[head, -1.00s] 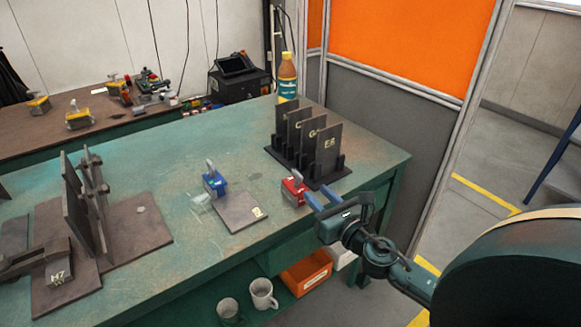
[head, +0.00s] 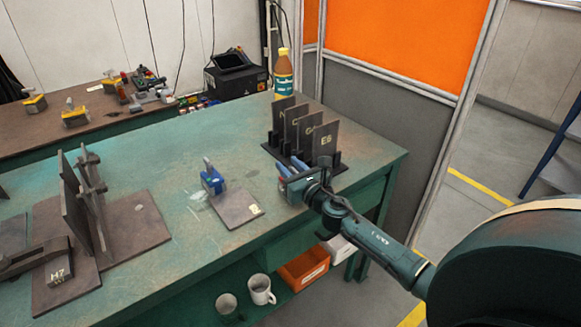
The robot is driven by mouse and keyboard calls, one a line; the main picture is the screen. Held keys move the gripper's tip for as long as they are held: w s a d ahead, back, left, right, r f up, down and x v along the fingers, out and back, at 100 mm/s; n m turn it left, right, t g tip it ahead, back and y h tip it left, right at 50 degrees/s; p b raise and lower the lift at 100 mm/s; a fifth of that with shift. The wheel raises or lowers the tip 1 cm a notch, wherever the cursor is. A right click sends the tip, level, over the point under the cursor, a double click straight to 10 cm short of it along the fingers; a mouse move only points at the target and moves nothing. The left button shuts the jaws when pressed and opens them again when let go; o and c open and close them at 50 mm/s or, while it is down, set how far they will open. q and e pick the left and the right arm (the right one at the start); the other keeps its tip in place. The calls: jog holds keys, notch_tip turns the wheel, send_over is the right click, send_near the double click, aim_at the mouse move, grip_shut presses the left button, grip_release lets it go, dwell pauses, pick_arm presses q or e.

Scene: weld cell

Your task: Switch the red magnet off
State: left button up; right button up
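The red magnet is hidden now behind my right gripper (head: 290,167), at the right front part of the green table (head: 150,180). My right gripper is over the spot where the magnet stood, its two blue fingers visibly apart. I cannot see whether the magnet's handle is between them or whether they touch it. My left gripper is not in view.
A blue magnet (head: 213,182) stands at the back left of a small metal plate (head: 238,210). A rack of upright plates (head: 325,143) stands close behind my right gripper, with a bottle (head: 283,75) beyond. A fixture with upright plates (head: 72,205) is at left.

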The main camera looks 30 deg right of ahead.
grip_shut()
